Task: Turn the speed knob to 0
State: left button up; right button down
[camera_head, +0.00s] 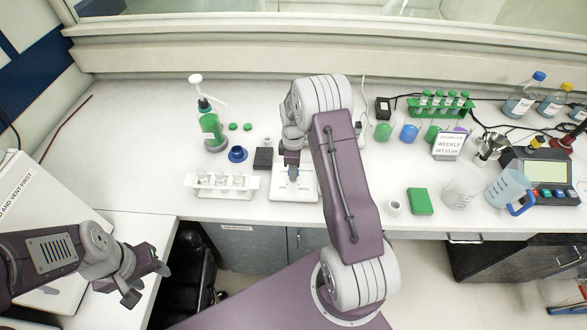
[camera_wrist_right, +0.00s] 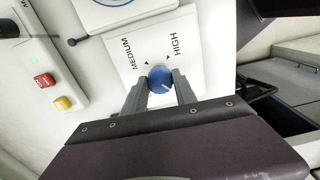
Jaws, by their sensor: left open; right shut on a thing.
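The speed knob (camera_wrist_right: 160,79) is a small round blue knob with a white pointer line. It sits on a white panel (camera_wrist_right: 125,57) printed MEDIUM and HIGH with small black arrow marks. In the right wrist view my right gripper (camera_wrist_right: 160,84) has a finger on each side of the knob and is shut on it. In the head view my right gripper (camera_head: 292,176) points down onto the white device (camera_head: 306,192), and the knob is mostly hidden there. My left gripper (camera_head: 148,281) is open and empty at the lower left, away from the device. A 0 mark is not legible in either view.
A white tube rack (camera_head: 222,192) stands left of the device, with a black block (camera_head: 263,158) between. A green bottle (camera_head: 212,134) stands behind.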

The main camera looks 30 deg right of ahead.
jog(key=shift+n, duration=0.4)
jog(key=c, duration=1)
grip_release()
jog(key=shift+r, duration=0.1)
notch_tip(320, 180, up, 8)
jog(key=shift+f+b, duration=0.1)
jog(key=shift+b, duration=0.8)
jog(key=shift+r, duration=0.55)
